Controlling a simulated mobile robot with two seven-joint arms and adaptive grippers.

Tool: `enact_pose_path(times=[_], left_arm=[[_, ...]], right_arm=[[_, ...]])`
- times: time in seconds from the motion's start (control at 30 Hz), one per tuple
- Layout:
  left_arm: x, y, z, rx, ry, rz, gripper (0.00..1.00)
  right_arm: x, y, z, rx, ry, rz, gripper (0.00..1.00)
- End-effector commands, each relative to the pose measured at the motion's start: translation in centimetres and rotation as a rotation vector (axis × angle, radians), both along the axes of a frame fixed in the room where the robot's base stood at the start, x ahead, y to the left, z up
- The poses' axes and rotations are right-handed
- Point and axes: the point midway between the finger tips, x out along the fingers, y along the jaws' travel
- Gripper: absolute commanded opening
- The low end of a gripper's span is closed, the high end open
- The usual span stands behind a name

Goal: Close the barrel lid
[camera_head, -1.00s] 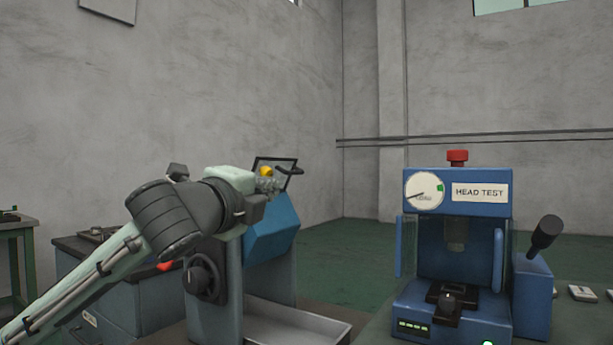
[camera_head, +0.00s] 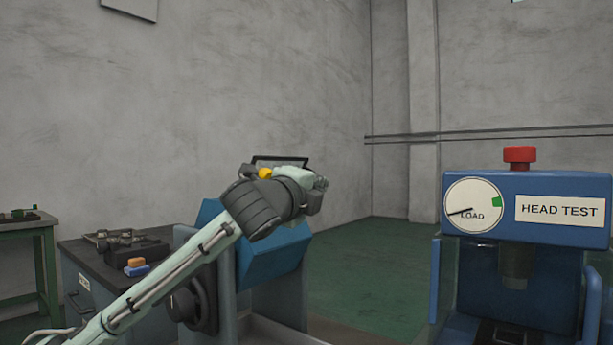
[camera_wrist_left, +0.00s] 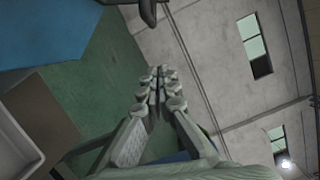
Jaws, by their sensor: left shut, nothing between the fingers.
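The blue barrel (camera_head: 275,250) sits in a grey stand at centre left, partly behind my left arm. Its lid (camera_head: 283,161), a dark-framed clear panel, stands raised above the barrel, its lower part hidden by my wrist. My left gripper (camera_head: 320,184) is just in front of the lid and above the barrel in the head view; I cannot tell whether it touches. In the left wrist view my left gripper (camera_wrist_left: 157,80) is shut and empty, with a blue surface, likely the barrel (camera_wrist_left: 45,30), at upper left. My right gripper is out of view.
A blue head test machine (camera_head: 565,185) with a red knob stands close on the right. A dark-topped bench (camera_head: 85,249) holds an orange and a blue block at left. A green table (camera_head: 30,226) is at far left. Green floor is open between barrel and machine.

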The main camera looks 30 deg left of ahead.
Motion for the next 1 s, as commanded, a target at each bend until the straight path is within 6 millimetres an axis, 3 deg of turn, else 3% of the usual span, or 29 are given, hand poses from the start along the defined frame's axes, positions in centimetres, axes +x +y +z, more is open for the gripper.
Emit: enact_pose_path(times=[0.1, 0.2, 0.4, 1.0], left_arm=[[2.2, 0.5, 0.4, 0.000, -0.001, 0.003, 0.00], [2.1, 2.3, 0.8, 0.002, -0.001, 0.005, 0.00], [2.3, 3.9, 1.1, 0.001, -0.001, 0.001, 0.00], [2.9, 4.1, 1.5, -0.027, 0.002, 0.000, 0.00]], right_arm=[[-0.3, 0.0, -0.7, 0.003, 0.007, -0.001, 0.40], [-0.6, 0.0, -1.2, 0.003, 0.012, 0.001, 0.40], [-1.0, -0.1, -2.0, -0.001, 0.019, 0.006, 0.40], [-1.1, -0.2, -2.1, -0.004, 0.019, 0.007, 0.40]])
